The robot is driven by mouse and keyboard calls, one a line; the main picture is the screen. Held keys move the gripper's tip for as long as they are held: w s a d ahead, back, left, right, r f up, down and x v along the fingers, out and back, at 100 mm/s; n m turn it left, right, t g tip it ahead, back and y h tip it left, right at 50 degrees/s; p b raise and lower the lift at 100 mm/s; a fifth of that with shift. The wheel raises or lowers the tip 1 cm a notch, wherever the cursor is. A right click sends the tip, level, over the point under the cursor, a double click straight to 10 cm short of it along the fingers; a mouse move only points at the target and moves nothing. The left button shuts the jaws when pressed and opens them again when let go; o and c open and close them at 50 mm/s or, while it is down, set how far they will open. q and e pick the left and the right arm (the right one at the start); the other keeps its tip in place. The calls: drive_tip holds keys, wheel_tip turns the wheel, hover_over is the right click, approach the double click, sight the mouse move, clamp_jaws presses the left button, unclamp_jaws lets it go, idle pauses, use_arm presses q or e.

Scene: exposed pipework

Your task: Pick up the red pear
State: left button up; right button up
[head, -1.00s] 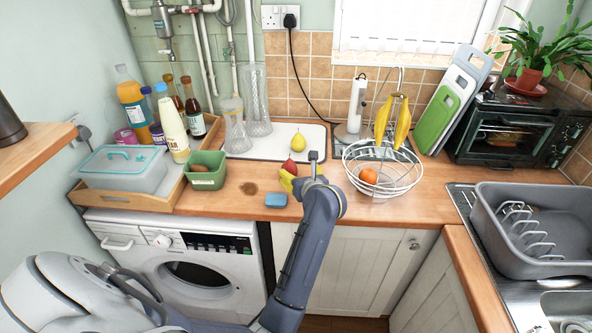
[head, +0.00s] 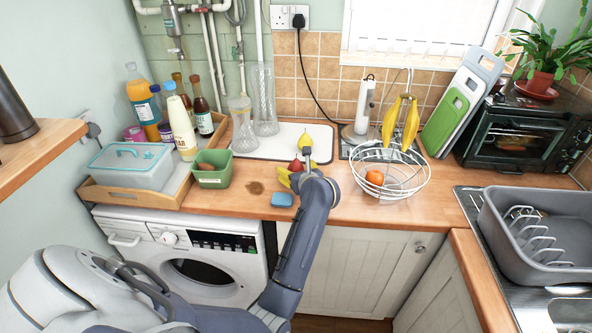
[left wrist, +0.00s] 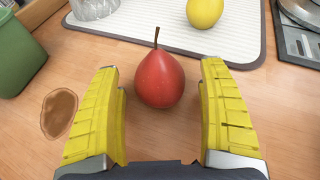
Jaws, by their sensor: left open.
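The red pear (left wrist: 159,79) stands upright on the wooden worktop in the left wrist view, its dark stem pointing up. It sits just beyond and between the two yellow fingers of my left gripper (left wrist: 162,115), which is open with nothing held. In the head view the red pear (head: 295,165) shows beside the left gripper (head: 286,178), which is partly hidden by my wrist. My right gripper is not in view.
A green container (head: 212,180) stands to the left, near a brown stain (head: 255,187). A blue sponge (head: 282,200) lies at the front edge. A wire fruit basket (head: 405,187) with an orange and hanging bananas stands to the right. Glass vases (head: 265,115) stand behind.

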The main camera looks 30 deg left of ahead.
use_arm(q)
drive_tip(key=shift+c, duration=0.3)
drive_tip(key=c, duration=1.5)
drive_tip(key=shift+r, duration=0.2)
